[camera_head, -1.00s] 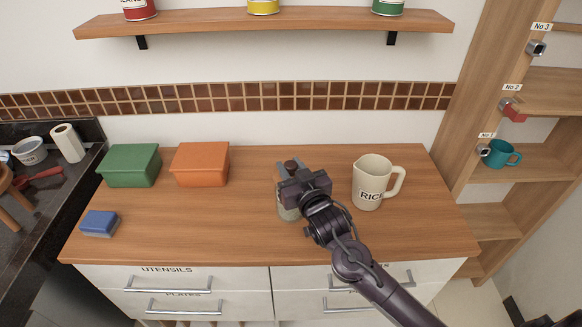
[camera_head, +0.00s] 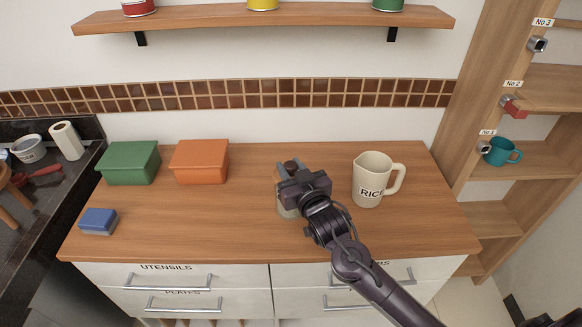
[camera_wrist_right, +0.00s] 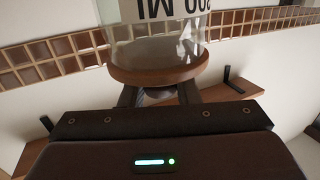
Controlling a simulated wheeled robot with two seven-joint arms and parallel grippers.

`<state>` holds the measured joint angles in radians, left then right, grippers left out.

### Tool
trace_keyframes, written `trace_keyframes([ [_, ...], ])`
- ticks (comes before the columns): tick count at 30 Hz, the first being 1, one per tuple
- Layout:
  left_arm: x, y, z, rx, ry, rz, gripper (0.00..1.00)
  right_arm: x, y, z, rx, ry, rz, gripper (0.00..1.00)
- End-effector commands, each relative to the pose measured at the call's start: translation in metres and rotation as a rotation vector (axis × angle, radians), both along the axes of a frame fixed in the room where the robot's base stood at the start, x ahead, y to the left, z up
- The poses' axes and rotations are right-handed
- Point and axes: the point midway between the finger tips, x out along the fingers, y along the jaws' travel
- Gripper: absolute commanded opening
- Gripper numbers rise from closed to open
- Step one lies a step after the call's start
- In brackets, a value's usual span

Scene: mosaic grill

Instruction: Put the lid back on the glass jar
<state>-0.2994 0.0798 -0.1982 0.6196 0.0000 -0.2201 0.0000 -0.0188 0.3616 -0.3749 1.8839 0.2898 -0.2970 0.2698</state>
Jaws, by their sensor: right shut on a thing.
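The glass jar (camera_head: 287,211) stands on the wooden counter, mostly hidden under my right gripper in the head view. In the right wrist view the jar (camera_wrist_right: 155,44) appears upside down with part of its printed label. The round brown lid (camera_wrist_right: 158,72) is at the jar's mouth and looks in contact with it; whether it is fully seated I cannot tell. My right gripper (camera_head: 292,170) is shut on the lid's knob (camera_wrist_right: 158,95), with one finger on each side. My left gripper is not in view.
A cream rice pitcher (camera_head: 370,180) stands right of the jar. An orange box (camera_head: 200,162), a green box (camera_head: 129,163) and a blue block (camera_head: 98,221) are on the left. A shelf with cans (camera_head: 262,22) hangs above. The counter between the orange box and jar is clear.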

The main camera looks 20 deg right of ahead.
Motion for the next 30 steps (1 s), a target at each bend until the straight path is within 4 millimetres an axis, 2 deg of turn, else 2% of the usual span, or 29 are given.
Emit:
trace_keyframes([
  [1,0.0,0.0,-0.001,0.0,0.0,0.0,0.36,0.0,0.0,-0.002,0.0,0.0,0.0,0.07],
  [2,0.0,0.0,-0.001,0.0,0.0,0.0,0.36,0.0,0.0,-0.001,0.0,0.0,0.0,0.33],
  [7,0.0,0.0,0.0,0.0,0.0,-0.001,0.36,0.0,0.0,-0.001,0.0,0.0,0.0,0.54],
  [17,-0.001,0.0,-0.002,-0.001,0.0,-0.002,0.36,-0.004,-0.001,-0.002,0.0,0.001,0.0,0.54],
  [30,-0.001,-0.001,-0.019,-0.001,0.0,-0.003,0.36,-0.069,-0.006,0.0,0.001,0.002,0.0,0.54],
])
